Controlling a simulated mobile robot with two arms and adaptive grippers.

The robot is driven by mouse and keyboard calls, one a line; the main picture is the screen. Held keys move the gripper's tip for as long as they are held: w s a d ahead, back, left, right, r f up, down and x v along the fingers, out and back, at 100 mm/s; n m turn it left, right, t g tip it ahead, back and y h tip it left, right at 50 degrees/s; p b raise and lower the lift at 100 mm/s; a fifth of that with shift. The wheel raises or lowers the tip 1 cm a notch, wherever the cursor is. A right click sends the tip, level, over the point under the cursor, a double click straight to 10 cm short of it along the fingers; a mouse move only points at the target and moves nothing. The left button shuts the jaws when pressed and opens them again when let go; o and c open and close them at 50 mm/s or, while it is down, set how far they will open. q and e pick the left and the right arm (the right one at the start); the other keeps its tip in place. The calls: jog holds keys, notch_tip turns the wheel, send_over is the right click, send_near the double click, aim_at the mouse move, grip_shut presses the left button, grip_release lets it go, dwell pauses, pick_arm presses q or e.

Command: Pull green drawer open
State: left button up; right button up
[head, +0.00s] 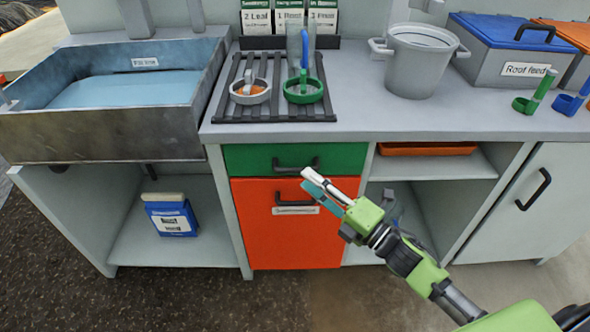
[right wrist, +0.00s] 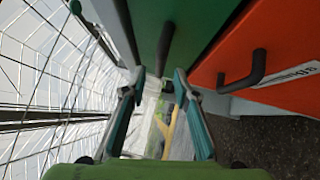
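The green drawer (head: 240,160) sits under the counter, above an orange front, and looks closed. Its dark bar handle (head: 290,163) is partly hidden by my right gripper. My right gripper (head: 307,179) reaches in from the lower right, with its tips at the right end of that handle. In the right wrist view the green drawer front (right wrist: 195,25) is at the top. The handle (right wrist: 166,48) lines up with the gap between my right gripper's fingertips (right wrist: 160,74). The fingers are apart, with space on both sides of the handle; contact cannot be told. My left gripper is not in view.
The orange front (head: 255,235) below has its own dark handle (head: 295,200). An open shelf with an orange tray (head: 425,149) is to the right. The counter above holds a drain rack (head: 230,105), a grey bucket (head: 418,65) and a sink (head: 110,120).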

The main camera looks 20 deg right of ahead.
aim_at(296, 168)
jog(key=x, duration=0.5)
jog(key=shift+w+a, duration=0.15)
jog(key=shift+w, duration=0.15)
jog(key=shift+c, duration=0.4)
grip_shut()
